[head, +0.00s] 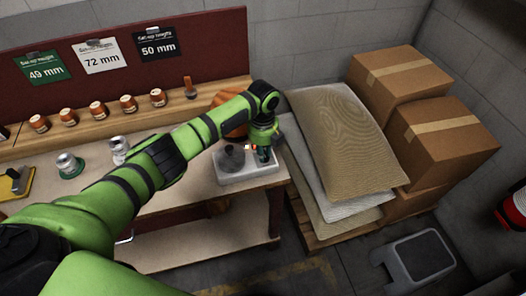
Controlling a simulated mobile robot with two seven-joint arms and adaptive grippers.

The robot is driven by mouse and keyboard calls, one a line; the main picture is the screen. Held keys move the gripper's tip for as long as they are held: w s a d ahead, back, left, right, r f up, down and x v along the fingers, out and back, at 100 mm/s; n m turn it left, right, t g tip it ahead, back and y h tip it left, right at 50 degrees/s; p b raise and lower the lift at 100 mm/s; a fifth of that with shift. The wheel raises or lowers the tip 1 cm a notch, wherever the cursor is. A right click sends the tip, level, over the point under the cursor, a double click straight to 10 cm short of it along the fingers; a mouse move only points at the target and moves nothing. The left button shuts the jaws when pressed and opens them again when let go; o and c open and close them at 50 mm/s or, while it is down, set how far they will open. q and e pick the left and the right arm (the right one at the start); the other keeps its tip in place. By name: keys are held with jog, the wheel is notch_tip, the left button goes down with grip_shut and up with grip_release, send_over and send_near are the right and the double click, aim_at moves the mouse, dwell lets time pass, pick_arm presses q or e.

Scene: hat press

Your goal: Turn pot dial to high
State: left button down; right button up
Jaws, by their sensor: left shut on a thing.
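The pot unit is a light grey box (232,180) at the right end of the workbench, with a dark round pot part (234,158) on top. My left arm reaches across the bench from the lower left. My left gripper (263,153) points down at the right side of the grey box, right of the dark part. It is shut on what seems to be the pot dial. The dial is hidden by the fingers, so its setting cannot be read. My right gripper is not in view.
The workbench (150,220) holds metal cans (68,164) and a yellow item (15,182) at left. Several small orange-brown jars (98,109) line the back shelf. Sacks (335,130) and cardboard boxes (440,140) stand close on the right. A grey step stool (420,255) is on the floor.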

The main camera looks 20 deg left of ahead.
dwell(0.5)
pick_arm(q)
jog(key=c, duration=1.1)
grip_release()
jog(key=shift+c, duration=0.2)
notch_tip(320, 180, up, 12)
jog(key=shift+f, duration=0.1)
